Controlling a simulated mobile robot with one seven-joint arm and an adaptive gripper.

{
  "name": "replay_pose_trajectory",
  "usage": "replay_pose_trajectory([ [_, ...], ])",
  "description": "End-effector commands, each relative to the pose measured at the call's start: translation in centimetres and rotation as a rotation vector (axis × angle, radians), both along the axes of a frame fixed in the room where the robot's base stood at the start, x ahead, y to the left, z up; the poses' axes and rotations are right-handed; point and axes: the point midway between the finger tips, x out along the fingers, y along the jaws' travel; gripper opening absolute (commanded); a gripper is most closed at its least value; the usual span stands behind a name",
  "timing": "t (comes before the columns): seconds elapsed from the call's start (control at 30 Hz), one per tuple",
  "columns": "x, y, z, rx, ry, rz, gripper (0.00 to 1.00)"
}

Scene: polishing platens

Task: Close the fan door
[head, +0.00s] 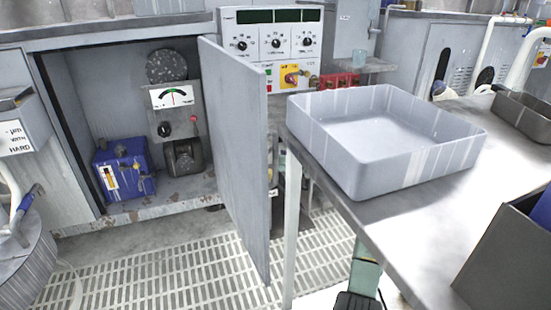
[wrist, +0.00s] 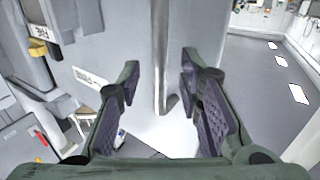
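A flat grey door (head: 233,150), which I take as the fan door, stands wide open at the right side of a low cabinet (head: 110,85). It sticks out toward me over the floor grating. In the wrist view my gripper (wrist: 160,85) is open, its two padded fingers apart. A vertical metal bar (wrist: 160,50) shows between and beyond the fingers, against a grey surface. I cannot tell whether this bar belongs to the door or whether it is within the fingers' reach. No contact is visible.
Inside the cabinet are a blue box (head: 124,170) and a gauge panel (head: 174,105). A metal table (head: 420,215) with a grey tray (head: 385,135) stands close to the door's right. A control panel (head: 275,43) is behind the door. Floor grating (head: 150,265) before the cabinet is clear.

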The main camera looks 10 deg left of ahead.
Motion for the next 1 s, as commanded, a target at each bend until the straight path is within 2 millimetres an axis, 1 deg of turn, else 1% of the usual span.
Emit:
replay_pose_trajectory([
  [0.03, -0.2, 1.0, -0.1, -0.001, 0.000, 0.002, 0.33],
  [0.1, -0.3, 2.0, 0.0, -0.001, -0.001, 0.002, 0.33],
  [0.23, -0.4, 3.3, -0.1, -0.001, 0.000, 0.001, 0.33],
  [0.4, -0.5, 4.0, 0.0, 0.000, 0.001, -0.001, 0.33],
  [0.63, -0.5, 4.0, 0.0, 0.000, 0.001, -0.001, 0.32],
  [1.0, -0.5, 4.0, 0.0, 0.000, 0.000, -0.001, 0.08],
])
